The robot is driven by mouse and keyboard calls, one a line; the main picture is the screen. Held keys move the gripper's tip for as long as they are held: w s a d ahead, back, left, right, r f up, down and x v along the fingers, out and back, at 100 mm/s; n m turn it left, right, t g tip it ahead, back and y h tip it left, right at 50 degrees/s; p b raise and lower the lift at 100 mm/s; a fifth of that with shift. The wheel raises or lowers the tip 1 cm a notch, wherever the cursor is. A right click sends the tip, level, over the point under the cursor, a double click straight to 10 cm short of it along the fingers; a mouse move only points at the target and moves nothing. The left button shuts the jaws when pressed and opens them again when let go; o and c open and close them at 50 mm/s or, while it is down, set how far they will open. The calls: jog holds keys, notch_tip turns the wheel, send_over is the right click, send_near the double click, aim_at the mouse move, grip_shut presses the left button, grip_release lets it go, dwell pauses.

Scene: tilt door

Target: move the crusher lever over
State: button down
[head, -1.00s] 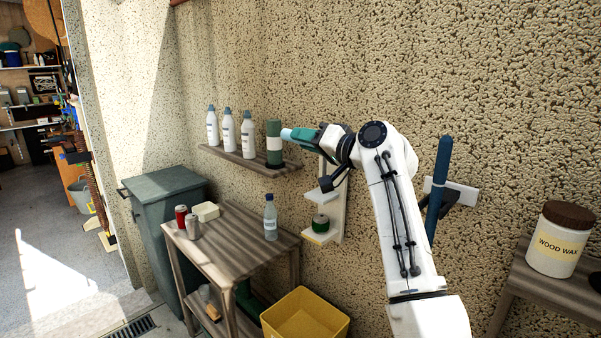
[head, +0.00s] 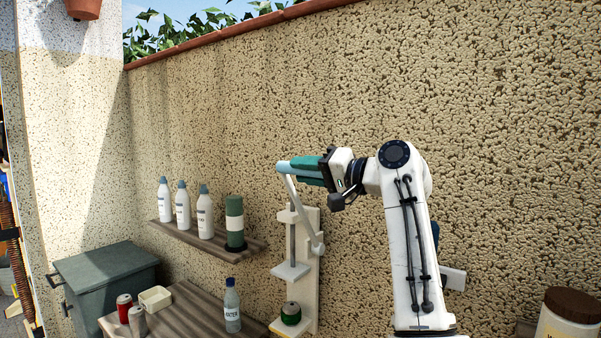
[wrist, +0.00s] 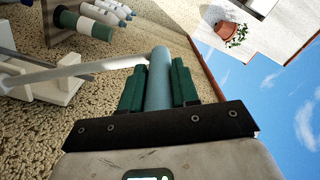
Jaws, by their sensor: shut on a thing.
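The can crusher (head: 308,265) is a white wall-mounted frame in the head view, with a plate partway down and a green can (head: 291,313) on its bottom shelf. Its grey lever (head: 299,208) runs up and left from a pivot on the frame's right side to a blue-grey handle (head: 285,166). My gripper (head: 306,168) is shut on this handle, above the crusher. In the wrist view the handle (wrist: 159,80) lies between the green finger pads, and the lever arm (wrist: 80,70) extends left from it.
A wall shelf (head: 257,247) left of the crusher holds white bottles and a green container (head: 235,222). Below it, a wooden table (head: 180,309) carries cans, a small box and a water bottle (head: 232,305). A grey bin (head: 106,277) stands at left. The wall above is clear.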

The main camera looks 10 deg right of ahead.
jog(key=shift+d+r, duration=0.2)
jog(key=shift+r, duration=0.25)
jog(key=c, duration=1.3)
grip_release()
jog(key=o, duration=0.3)
jog(key=shift+w+f, duration=0.1)
jog(key=shift+w, duration=0.15)
jog(key=shift+o, duration=0.8)
jog(key=shift+f, duration=0.15)
jog(key=shift+s, duration=0.1)
jog(key=b+v, duration=0.4)
jog(key=v, duration=0.6)
jog(key=shift+s+d, duration=0.25)
jog(key=shift+s, duration=0.05)
